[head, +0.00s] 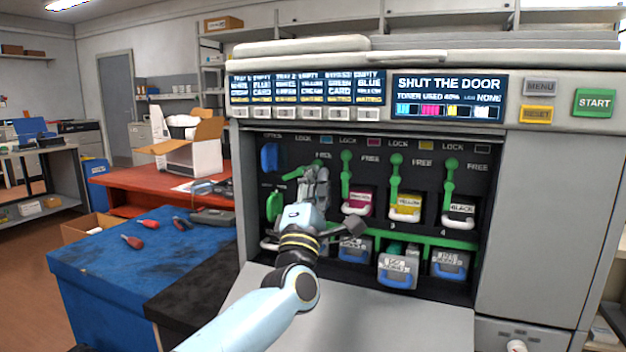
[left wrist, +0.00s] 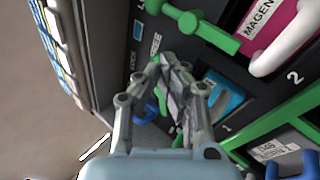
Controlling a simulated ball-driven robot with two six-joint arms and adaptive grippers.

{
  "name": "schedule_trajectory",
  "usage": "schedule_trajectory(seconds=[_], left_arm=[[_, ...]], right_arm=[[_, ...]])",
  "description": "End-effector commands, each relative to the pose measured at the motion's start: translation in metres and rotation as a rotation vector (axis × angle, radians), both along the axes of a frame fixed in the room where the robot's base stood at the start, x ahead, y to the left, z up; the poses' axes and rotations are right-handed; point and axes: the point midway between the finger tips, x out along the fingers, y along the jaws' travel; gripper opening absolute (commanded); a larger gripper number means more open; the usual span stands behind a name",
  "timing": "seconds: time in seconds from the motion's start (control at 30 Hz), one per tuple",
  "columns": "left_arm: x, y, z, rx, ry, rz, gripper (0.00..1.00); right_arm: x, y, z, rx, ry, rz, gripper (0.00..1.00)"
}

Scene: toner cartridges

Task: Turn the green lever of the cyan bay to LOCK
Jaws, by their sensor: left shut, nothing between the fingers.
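My left gripper (head: 318,176) is shut and empty, reaching into the open printer at the cyan bay on the far left of the row. The cyan bay's green lever (head: 294,173) shows just left of the fingers, tilted to the left. Whether the fingers touch it I cannot tell. In the left wrist view my left gripper (left wrist: 172,66) is in front of the cyan cartridge (left wrist: 229,94) and hides most of the lever. The LOCK and FREE labels are beside the fingertips there. My right gripper is not in view.
The magenta lever (head: 346,176), yellow lever (head: 396,174) and black lever (head: 450,177) stand upright to the right. A green rail (head: 430,238) runs below the cartridges. The lowered door (head: 400,312) lies in front. The screen (head: 449,97) reads SHUT THE DOOR.

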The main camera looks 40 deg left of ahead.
Motion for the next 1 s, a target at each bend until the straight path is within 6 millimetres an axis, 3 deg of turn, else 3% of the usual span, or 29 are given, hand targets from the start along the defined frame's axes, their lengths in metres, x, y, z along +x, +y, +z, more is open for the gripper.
schedule_trajectory(seconds=[1.0], left_arm=[[-0.001, 0.006, 0.029, -0.709, -0.171, -0.002, 0.0]], right_arm=[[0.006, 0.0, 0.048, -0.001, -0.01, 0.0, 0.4]])
